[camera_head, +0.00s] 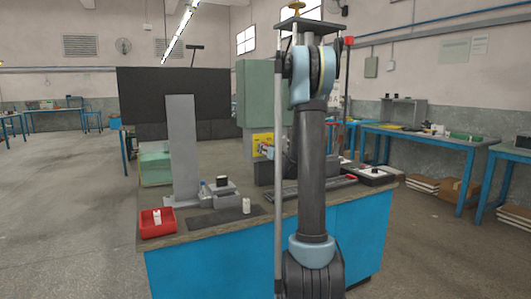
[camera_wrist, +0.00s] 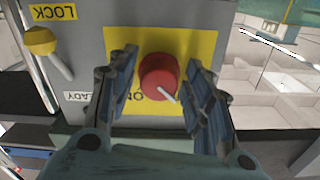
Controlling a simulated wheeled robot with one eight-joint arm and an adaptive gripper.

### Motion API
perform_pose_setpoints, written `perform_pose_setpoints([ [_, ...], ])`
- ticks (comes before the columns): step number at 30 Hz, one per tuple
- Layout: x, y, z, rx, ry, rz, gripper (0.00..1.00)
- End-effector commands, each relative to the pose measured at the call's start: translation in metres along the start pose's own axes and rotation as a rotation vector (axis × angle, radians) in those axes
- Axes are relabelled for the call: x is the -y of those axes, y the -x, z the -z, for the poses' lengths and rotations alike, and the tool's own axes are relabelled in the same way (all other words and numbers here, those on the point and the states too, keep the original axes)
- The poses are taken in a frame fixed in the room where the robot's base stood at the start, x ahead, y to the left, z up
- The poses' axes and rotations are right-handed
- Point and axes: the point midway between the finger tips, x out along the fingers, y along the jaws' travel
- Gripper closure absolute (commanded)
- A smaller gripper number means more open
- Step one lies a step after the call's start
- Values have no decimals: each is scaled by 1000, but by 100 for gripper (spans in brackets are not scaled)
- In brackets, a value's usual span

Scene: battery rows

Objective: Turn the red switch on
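The red switch (camera_wrist: 159,76) is a round red knob with a light pointer, set on a yellow plate (camera_wrist: 200,44) on a grey box. In the wrist view the pointer slants to the lower right, and part of the lettering "ON" shows below the knob. My gripper (camera_wrist: 165,72) is open, with one finger on each side of the knob. Gaps show between the knob and both fingers; I cannot tell the depth.
A yellow knob (camera_wrist: 40,40) with a lever sits beside a "LOCK" label. In the head view, a red bin (camera_head: 157,225), a white battery-like cylinder (camera_head: 246,206) on a dark mat (camera_head: 222,219) and a grey upright panel (camera_head: 182,145) stand on the blue-sided bench.

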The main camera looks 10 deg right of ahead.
Motion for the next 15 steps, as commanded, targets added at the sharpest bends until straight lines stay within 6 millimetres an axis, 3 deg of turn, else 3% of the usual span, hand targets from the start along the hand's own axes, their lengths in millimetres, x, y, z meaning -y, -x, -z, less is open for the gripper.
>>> perform_pose_setpoints([
  [1, 0, 0, 0, 0, 0, 0, 73],
  [3, 0, 0, 0, 0, 0, 0, 89],
  [15, 0, 0, 0, 0, -39, -1, 90],
])
